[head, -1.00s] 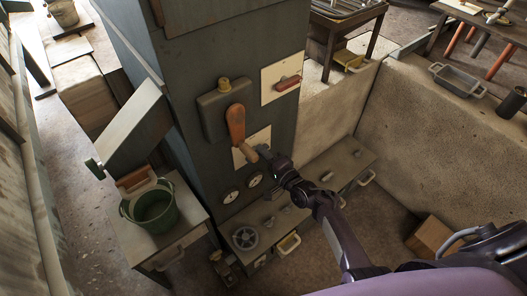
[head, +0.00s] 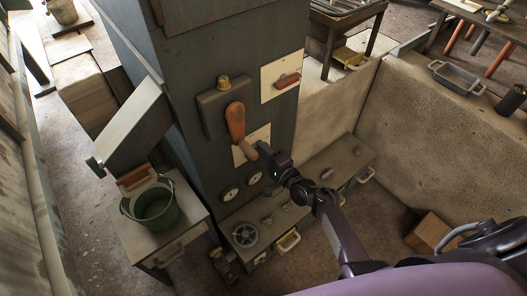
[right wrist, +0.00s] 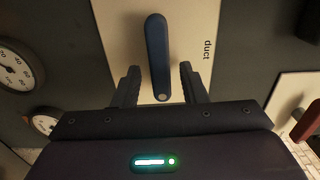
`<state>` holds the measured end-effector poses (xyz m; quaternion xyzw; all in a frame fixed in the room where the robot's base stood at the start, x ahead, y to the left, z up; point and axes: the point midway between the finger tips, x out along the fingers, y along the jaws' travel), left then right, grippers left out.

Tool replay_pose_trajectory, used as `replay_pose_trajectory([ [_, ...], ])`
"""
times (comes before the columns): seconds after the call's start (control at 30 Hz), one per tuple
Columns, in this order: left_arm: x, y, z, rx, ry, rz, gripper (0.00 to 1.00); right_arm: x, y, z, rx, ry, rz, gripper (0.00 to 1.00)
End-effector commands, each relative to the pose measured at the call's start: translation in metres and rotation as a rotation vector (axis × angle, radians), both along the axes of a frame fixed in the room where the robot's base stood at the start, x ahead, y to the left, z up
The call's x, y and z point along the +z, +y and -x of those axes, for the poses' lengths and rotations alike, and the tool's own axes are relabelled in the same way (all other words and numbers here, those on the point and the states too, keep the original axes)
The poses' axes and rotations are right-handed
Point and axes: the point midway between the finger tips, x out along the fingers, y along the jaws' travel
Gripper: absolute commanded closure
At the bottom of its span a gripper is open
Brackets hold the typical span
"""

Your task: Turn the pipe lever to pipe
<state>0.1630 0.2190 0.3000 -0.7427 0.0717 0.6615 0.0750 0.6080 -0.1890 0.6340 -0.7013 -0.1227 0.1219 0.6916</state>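The lever (right wrist: 157,50) is a dark blue bar on a pale plate (right wrist: 115,25) marked "duct" in the right wrist view. In that view its free end lies between the fingers of my right gripper (right wrist: 159,85), which is open with a gap on both sides of the bar. In the head view my right gripper (head: 268,154) is at the lower pale plate (head: 262,133) on the dark cabinet and covers part of it. A "pipe" label cannot be seen. My left gripper is not in view.
An orange-brown handle (head: 236,120) hangs close beside the plate. A red lever (head: 287,80) sits on another plate above. Gauges (head: 229,194) are below. A green bucket (head: 154,206) stands on a side table. A low bench (head: 318,180) runs beneath my right arm.

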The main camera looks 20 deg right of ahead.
Motion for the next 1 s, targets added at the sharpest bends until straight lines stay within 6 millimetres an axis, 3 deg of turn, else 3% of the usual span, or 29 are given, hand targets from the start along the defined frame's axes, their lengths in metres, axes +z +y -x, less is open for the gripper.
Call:
replay_pose_trajectory([
  [0.33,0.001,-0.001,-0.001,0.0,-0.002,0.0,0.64,0.001,-0.002,0.004,0.0,0.0,0.001,0.6],
  [0.47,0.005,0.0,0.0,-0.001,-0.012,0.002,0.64,0.001,-0.008,0.021,-0.001,0.001,0.001,0.6],
  [0.7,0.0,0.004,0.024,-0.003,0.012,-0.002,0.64,0.0,-0.021,0.059,0.0,0.002,0.002,0.6],
  [1.0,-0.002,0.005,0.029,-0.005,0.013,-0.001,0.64,0.0,-0.027,0.074,0.0,0.0,0.0,0.6],
])
